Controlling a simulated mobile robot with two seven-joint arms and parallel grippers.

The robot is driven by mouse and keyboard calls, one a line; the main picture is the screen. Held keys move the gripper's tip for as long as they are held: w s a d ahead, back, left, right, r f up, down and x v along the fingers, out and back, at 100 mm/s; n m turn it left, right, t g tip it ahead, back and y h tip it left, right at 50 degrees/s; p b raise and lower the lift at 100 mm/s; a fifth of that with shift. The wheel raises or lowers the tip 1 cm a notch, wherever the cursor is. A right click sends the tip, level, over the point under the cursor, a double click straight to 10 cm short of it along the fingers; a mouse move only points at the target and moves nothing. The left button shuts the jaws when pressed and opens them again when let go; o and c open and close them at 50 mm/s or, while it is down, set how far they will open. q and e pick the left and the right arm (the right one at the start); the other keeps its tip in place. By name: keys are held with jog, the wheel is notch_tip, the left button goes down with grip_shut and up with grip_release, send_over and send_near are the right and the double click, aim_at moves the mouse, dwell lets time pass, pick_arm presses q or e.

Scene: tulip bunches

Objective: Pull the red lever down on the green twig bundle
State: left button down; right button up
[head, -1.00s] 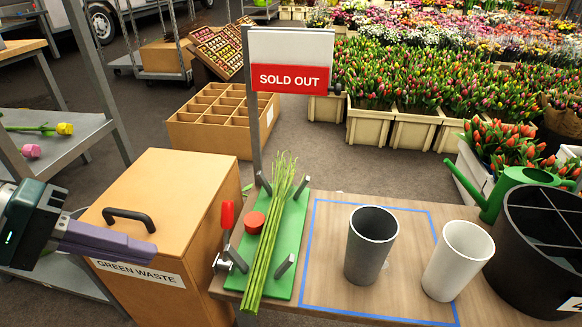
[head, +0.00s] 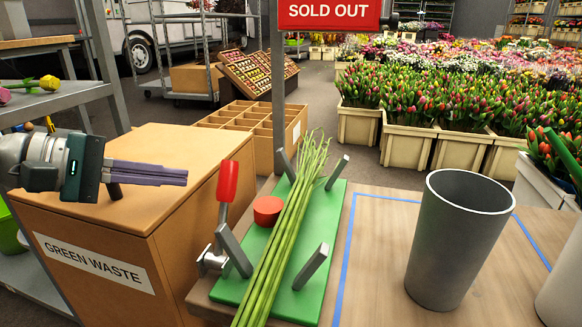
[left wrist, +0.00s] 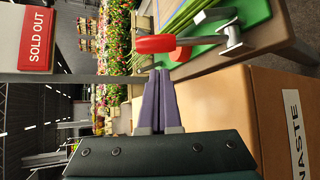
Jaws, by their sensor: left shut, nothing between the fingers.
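The red lever (head: 228,181) stands upright on its metal clamp at the left edge of a green board (head: 312,292). It also shows in the left wrist view (left wrist: 155,44), just beyond the fingertips. The green twig bundle (head: 292,232) lies slanted along the board between grey posts, with a red round pad (head: 267,210) beside it. My left gripper (head: 187,177) is shut and empty, with purple fingers pointing right at the lever handle. In the head view a small gap shows between fingertips and handle. My right gripper is not in view.
A brown green-waste box (head: 165,215) stands under my left gripper. A grey cup (head: 455,240) stands on the wooden table inside blue tape (head: 345,265). A sold-out sign (head: 330,14) on a post rises behind the board.

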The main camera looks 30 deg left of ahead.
pick_arm(q)
jog(key=b+x, duration=0.2)
jog(key=x, duration=0.5)
jog(key=shift+b, duration=0.4)
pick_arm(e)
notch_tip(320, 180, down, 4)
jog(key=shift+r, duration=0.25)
pick_arm(q)
jog(key=shift+w+d, duration=0.1)
